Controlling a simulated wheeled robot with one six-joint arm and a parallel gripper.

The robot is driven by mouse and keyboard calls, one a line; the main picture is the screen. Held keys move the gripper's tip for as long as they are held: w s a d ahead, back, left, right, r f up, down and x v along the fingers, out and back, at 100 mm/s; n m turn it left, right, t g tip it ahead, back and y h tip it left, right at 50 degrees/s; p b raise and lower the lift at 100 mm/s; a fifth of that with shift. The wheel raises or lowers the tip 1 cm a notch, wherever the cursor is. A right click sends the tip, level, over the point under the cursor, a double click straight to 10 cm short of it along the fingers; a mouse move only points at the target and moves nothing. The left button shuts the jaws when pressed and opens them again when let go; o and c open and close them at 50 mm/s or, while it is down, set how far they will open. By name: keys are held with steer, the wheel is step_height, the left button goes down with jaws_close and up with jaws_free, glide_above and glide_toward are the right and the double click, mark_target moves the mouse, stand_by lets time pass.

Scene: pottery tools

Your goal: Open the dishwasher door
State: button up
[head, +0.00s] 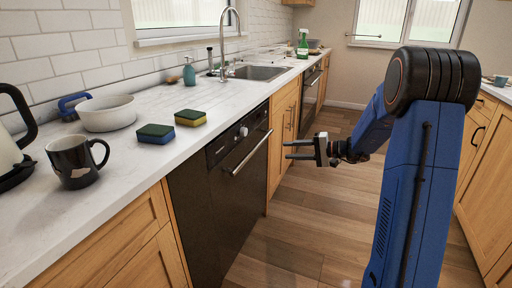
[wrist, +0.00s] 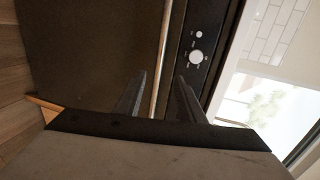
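The black dishwasher (head: 245,190) is built in under the white counter, and its door looks shut. A silver bar handle (head: 251,152) runs across the door's upper part, below the control panel (head: 222,151). My gripper (head: 287,149) is open and empty, a short way right of the handle in the head view, fingers pointing at the door. In the wrist view the handle (wrist: 162,65) lies in line with the gap between my two fingers (wrist: 161,85). The panel with its white knob (wrist: 196,57) is right of it. No contact with the handle is visible.
On the counter (head: 150,190) are a mug (head: 75,162), a white bowl (head: 107,113), two sponges (head: 156,133), a kettle (head: 10,150) and a sink (head: 262,73). Wooden cabinets (head: 283,130) flank the dishwasher. Wooden floor (head: 300,225) in front of it is clear.

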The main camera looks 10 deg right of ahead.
mark_target(256, 149)
steer(key=x, duration=0.5)
steer(key=w+x, duration=0.1)
steer(key=x, duration=0.5)
steer(key=d+x, duration=0.1)
steer(key=x, duration=0.5)
steer(key=shift+w, duration=0.5)
jaws_close()
